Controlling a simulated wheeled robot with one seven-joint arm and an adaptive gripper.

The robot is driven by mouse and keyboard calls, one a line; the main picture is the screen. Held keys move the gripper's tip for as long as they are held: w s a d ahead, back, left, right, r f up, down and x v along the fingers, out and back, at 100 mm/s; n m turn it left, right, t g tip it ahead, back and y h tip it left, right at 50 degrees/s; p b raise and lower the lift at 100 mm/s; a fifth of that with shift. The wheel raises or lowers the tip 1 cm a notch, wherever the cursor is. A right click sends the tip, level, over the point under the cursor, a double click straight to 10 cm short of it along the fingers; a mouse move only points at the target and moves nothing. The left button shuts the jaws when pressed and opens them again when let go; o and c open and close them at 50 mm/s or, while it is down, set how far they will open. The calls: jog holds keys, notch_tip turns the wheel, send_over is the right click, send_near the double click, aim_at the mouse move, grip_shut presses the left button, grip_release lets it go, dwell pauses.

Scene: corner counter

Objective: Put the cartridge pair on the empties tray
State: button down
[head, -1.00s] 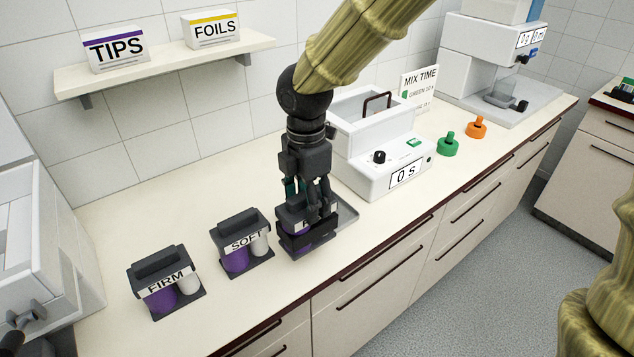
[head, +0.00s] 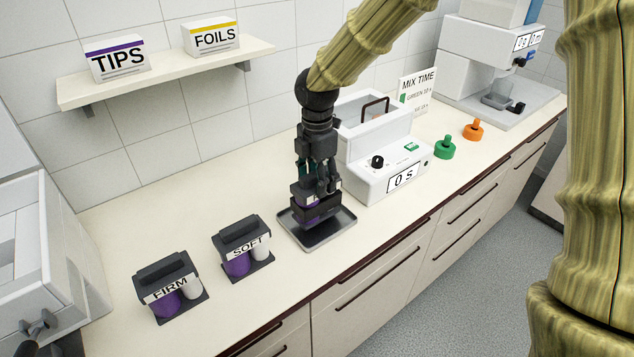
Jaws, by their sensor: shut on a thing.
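My gripper (head: 322,188) points down and is shut on a dark cartridge pair (head: 316,209) with a purple part showing between the fingers. The held pair is over the back part of a grey metal tray (head: 326,238); I cannot tell whether it touches the tray floor. Its label is mostly hidden by the fingers. The front part of the tray is bare. Two more cartridge pairs, labelled SOFT (head: 243,249) and FIRM (head: 170,287), stand in dark holders to the left, each with a purple and a white cartridge.
A white mixer (head: 385,160) reading 0 s stands close to the right of my gripper. A green knob-topped piece (head: 445,148) and an orange one (head: 473,130) stand farther right. A shelf (head: 165,76) holds the TIPS and FOILS boxes. The counter behind SOFT is clear.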

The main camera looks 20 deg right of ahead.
jog(key=shift+f, duration=1.05)
jog(key=shift+f, duration=0.15)
jog(key=c, duration=0.5)
grip_release()
jog(key=shift+c, duration=0.2)
notch_tip(320, 180, up, 12)
jog(key=shift+r+b, duration=0.15)
jog(key=shift+b, duration=0.5)
